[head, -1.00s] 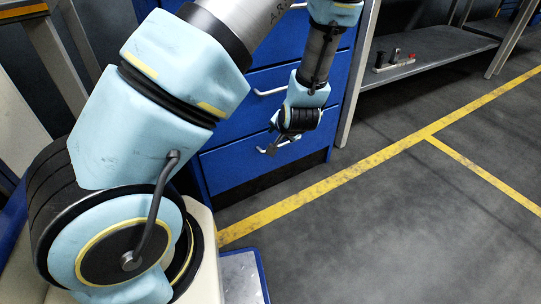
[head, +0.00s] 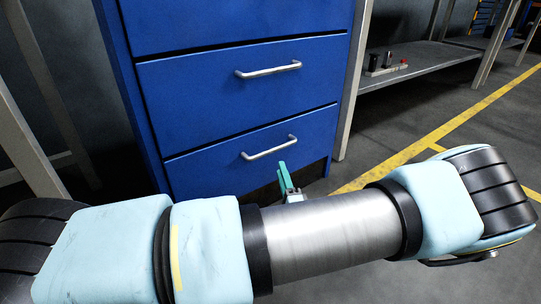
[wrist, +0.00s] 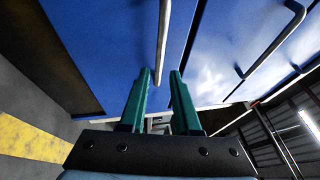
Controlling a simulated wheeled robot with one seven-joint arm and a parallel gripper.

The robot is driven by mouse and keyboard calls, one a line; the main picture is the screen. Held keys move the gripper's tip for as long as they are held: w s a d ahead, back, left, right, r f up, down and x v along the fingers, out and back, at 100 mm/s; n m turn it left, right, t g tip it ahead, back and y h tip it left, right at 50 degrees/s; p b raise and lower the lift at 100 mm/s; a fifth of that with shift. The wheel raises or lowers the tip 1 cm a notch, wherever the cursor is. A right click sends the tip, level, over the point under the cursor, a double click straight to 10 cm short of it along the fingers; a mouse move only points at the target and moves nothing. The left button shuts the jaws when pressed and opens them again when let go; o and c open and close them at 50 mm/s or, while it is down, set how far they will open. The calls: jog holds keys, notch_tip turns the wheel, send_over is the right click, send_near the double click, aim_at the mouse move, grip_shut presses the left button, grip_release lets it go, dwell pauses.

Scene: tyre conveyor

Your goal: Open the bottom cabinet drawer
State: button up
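The bottom drawer (head: 215,163) of the blue cabinet is closed, its front level with the drawer above. Its silver bar handle (head: 270,148) sits near the middle of the front. My gripper (head: 283,166), with green fingers, is just below the right part of this handle. In the wrist view my gripper (wrist: 159,72) is open, its two fingers apart. The handle (wrist: 163,42) runs lengthwise in line with the gap between the fingertips. I cannot tell whether the fingers touch it. My arm hides the floor in front of the cabinet.
The middle drawer (head: 200,90) above is closed, with its own handle (head: 268,70). A grey shelf (head: 415,60) with small items stands to the right. Yellow floor lines (head: 440,130) run there over open floor. A pale frame post (head: 25,120) stands at the left.

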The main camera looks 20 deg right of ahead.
aim_at(275, 148)
jog(key=shift+b+x, duration=1.7)
jog(key=shift+x, duration=3.3)
jog(key=shift+c, duration=0.3)
grip_shut()
jog(key=shift+f, duration=0.1)
